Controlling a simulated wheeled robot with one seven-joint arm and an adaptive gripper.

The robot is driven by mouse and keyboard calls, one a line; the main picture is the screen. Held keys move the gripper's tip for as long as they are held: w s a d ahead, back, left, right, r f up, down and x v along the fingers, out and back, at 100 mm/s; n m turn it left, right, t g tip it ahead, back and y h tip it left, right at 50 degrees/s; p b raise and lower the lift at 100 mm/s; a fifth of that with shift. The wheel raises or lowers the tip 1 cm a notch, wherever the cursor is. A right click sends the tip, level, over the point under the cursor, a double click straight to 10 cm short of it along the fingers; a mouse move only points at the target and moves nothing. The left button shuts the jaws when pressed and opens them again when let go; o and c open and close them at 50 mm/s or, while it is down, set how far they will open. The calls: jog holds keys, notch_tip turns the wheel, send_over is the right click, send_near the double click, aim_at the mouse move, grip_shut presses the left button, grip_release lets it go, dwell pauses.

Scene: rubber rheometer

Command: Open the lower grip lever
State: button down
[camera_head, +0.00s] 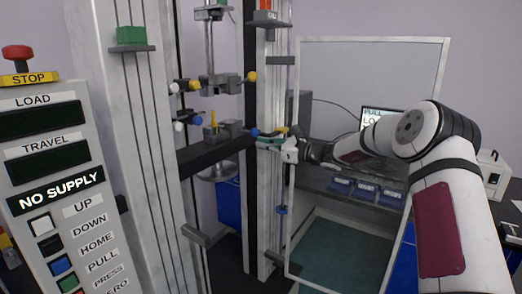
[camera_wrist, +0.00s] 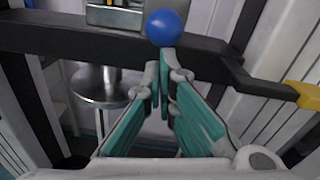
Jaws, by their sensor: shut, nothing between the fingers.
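The lower grip (camera_head: 229,129) is a grey metal block on the black crossbeam, and part of it shows at the top of the wrist view (camera_wrist: 130,16). A blue ball knob (camera_head: 255,132) is on its right side. The knob shows large at the top middle of the wrist view (camera_wrist: 165,27). My gripper (camera_head: 262,142), with teal fingers, reaches in from the right close to this knob. In the wrist view my fingertips (camera_wrist: 160,72) are together, just below the knob in the picture, with nothing between them. Whether they touch the knob is unclear.
The upper grip (camera_head: 220,85) hangs above, with a yellow knob (camera_head: 252,77) on its right. The black crossbeam (camera_head: 205,152) runs below the lower grip. A clear framed guard panel (camera_head: 370,42) stands right of the column. A control panel (camera_head: 60,180) stands at left.

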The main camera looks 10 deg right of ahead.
jog(key=shift+s+d+r+g+h, duration=0.1)
jog(key=shift+r+g+h, duration=0.15)
jog(key=shift+r, duration=0.7)
jog(key=shift+s+d+r+g+h, duration=0.15)
jog(key=shift+r+g, duration=0.2)
jog(key=shift+r, duration=0.6)
jog(key=shift+w+a+r, duration=0.1)
